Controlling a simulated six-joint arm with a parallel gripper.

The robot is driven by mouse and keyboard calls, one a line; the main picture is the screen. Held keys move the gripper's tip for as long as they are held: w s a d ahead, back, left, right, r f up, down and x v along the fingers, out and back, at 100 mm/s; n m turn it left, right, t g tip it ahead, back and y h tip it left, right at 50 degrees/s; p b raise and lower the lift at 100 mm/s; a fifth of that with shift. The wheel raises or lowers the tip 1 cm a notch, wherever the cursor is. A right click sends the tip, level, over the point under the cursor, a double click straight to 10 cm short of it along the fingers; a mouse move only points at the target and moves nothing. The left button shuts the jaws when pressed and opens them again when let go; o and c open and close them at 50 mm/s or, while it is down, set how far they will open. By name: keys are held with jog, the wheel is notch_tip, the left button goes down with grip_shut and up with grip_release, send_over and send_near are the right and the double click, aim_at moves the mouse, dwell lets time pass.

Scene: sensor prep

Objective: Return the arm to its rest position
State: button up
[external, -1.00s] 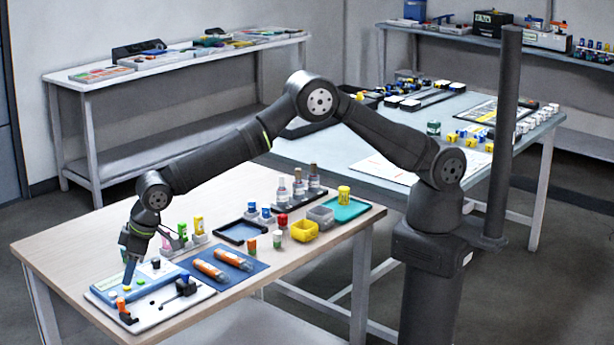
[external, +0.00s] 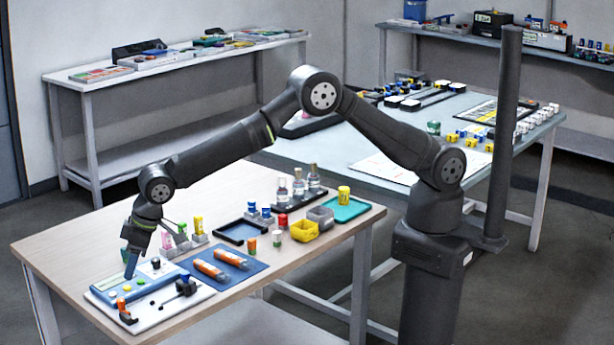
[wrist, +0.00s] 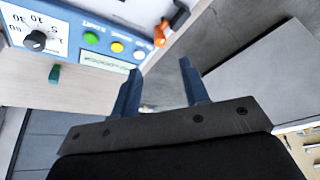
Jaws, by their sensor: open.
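My gripper (external: 131,264) hangs at the left end of the light wood table, above the blue and white device (external: 148,284) with buttons. In the wrist view my gripper (wrist: 160,82) shows two blue fingers spread apart with nothing between them. The device (wrist: 75,30) appears at the upper left there, with a black knob (wrist: 35,41), a green button (wrist: 91,38), a yellow button (wrist: 117,47) and an orange part (wrist: 160,38). My arm is bent in a high arch from its base at the right.
A blue mat (external: 240,277) with two orange-ended tubes lies right of the device. A rack with coloured vials (external: 198,225), yellow bin (external: 304,231), teal tray (external: 352,211) and bottles (external: 299,184) stand farther along. The air above the table's middle is free under my arched arm.

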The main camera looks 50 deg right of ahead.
aim_at(121, 300)
jog(key=x, duration=0.8)
jog(key=shift+w+a+f, duration=0.1)
jog(key=shift+f, duration=0.3)
jog(key=shift+w+a, duration=0.1)
jog(key=shift+w+n+g+y, duration=0.1)
jog(key=shift+n+g+y, duration=0.35)
jog(key=shift+n, duration=1.15)
jog(key=shift+w+n+g+y, duration=0.1)
jog(key=shift+n+g+y, duration=0.15)
jog(key=shift+n+g, duration=0.9)
jog(key=d+r+t, duration=0.1)
jog(key=d+r, duration=0.2)
jog(key=r, duration=0.5)
jog(key=shift+s+d+r+n, duration=0.15)
jog(key=shift+s+d+n, duration=0.2)
jog(key=shift+n, duration=0.1)
jog(key=o, duration=1.3)
jog(key=s+d+r+n+t+h, duration=0.1)
jog(key=s+d+r+t, duration=0.1)
jog(key=s+d+r, duration=0.55)
jog(key=s+d+r+n+t+h, duration=0.15)
jog(key=s+d+r, duration=0.3)
jog(key=d, duration=0.65)
jog(key=x, duration=0.8)
jog(key=shift+w+a+f, duration=0.2)
jog(key=shift+w+a, duration=0.2)
